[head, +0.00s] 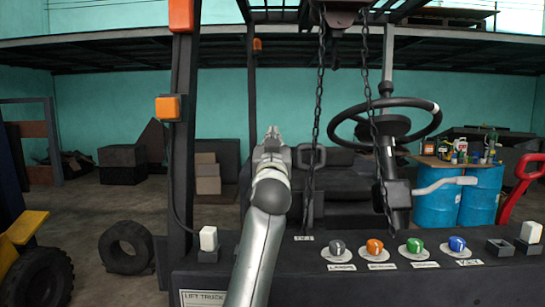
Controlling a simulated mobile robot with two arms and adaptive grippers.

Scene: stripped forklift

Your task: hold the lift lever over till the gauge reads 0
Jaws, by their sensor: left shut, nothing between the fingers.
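My left gripper (272,134) is raised at the centre-left, above the front panel of the stripped forklift, with its fingers together and nothing between them. It appears apart from the panel. The panel (400,285) carries a row of round knobs: grey (337,248), orange (375,248), green (415,246) and blue (457,244). I cannot make out a gauge. My right gripper does not show.
A dark post (183,130) with orange lamps rises left of my arm. White-topped blocks (208,239) stand at the panel's ends. Blue barrels (480,196) stand behind at the right.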

